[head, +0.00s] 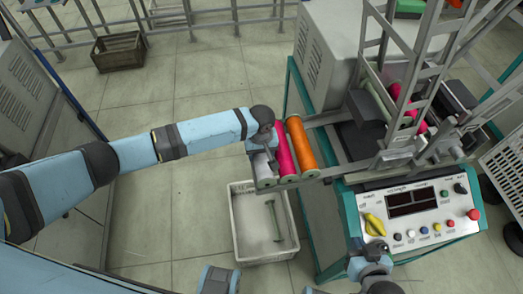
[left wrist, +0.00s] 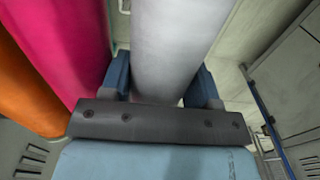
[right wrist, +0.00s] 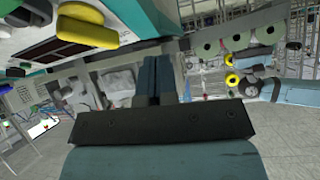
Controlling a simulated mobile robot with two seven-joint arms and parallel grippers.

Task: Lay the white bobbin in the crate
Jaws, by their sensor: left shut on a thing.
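The white bobbin (head: 264,172) lies at the left end of a row on the machine's rails, beside a pink bobbin (head: 286,150). My left gripper (head: 262,150) is shut on it; in the left wrist view the white bobbin (left wrist: 175,45) sits between both fingers. I cannot tell whether it still touches the rails. The white crate (head: 265,258) stands on the floor just below, with a thin greenish empty spool (head: 274,221) inside. My right gripper (right wrist: 157,78) is shut and empty, near the control panel; its arm shows at the bottom of the head view.
An orange bobbin (head: 301,145) lies right of the pink one. The machine's control panel (head: 420,217) with buttons and a yellow knob is right of the crate. A brown crate (head: 118,51) stands far back by a railing. Floor left of the crate is clear.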

